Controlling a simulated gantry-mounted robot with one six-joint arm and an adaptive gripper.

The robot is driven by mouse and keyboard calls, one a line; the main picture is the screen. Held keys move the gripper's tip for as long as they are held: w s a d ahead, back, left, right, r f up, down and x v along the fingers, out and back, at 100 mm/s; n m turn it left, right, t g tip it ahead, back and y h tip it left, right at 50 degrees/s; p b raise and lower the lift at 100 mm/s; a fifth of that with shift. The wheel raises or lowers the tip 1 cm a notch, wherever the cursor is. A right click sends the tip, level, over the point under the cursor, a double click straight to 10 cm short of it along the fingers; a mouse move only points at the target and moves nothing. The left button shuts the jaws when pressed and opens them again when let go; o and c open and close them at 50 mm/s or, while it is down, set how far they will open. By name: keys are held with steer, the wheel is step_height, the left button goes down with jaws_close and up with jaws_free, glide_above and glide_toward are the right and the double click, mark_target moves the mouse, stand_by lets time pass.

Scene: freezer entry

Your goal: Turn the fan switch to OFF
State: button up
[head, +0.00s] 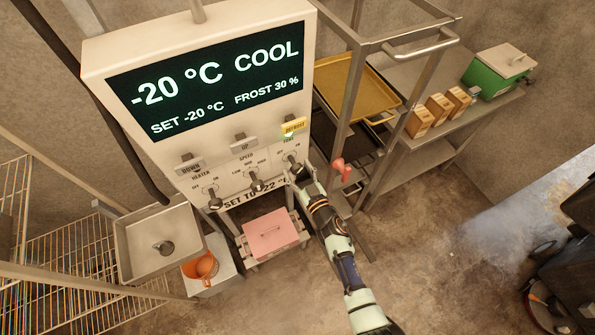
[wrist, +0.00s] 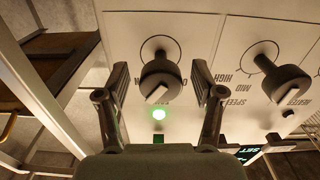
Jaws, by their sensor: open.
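The fan switch (wrist: 160,80) is a dark round knob with a white pointer mark on the control panel (head: 205,165). In the wrist view it sits between the two fingers of my gripper (wrist: 162,100), with a gap on each side. The pointer mark leans to the lower left, toward lettering partly hidden by the left finger. My gripper is open.
The speed knob (head: 256,184) and heater knob (head: 214,200) sit left of the fan switch. A yellow defrost button (head: 293,126) is above it. A metal rack post (head: 345,110) stands close on the right. A pink box (head: 270,234) is below.

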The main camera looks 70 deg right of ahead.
steer(key=c, duration=1.2)
steer(key=shift+o, duration=0.2)
steer(key=shift+n, duration=0.3)
steer(key=n, duration=0.6)
steer(key=shift+d+b, duration=0.1)
steer(key=shift+b, duration=0.2)
steer(key=n+b, duration=0.1)
steer(key=n, duration=0.6)
steer(key=shift+r, duration=0.15)
steer(key=shift+n, duration=0.3)
steer(key=o, duration=1.2)
steer(key=shift+c, duration=0.2)
